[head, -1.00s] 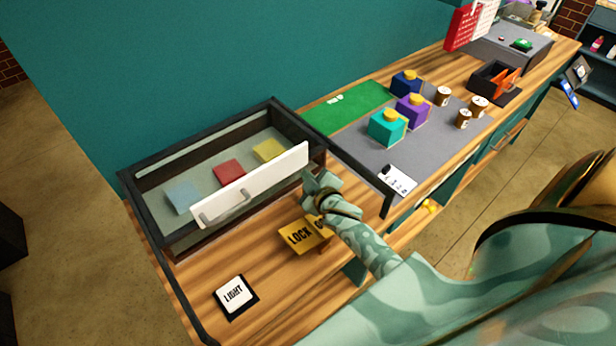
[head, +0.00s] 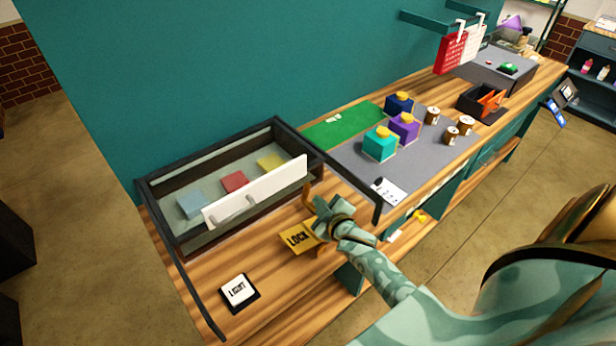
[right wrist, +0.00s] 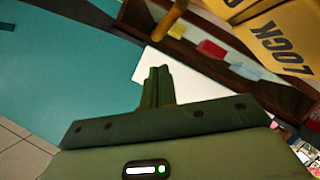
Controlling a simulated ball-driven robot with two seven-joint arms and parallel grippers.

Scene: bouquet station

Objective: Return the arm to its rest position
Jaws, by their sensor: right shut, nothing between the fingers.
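My right gripper (head: 319,204) is in the head view just right of the dark-framed glass case (head: 168,235), above the wooden counter and beside the yellow LOCK sign (head: 297,238). Its fingers are closed together and empty in the right wrist view (right wrist: 157,78). The case's white front panel (head: 270,187) with a handle stands to the left of the gripper, apart from it as far as I can tell. The LOCK sign also shows in the right wrist view (right wrist: 285,45), partly cut off. My left gripper is not in view.
Blue, red and yellow cards (head: 234,182) lie in the case. A LIGHT switch (head: 238,290) is at the counter's near end. Teal, purple and blue boxes (head: 380,147) and several brown jars (head: 451,134) stand on a grey mat (head: 350,150). Open floor lies right of the counter.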

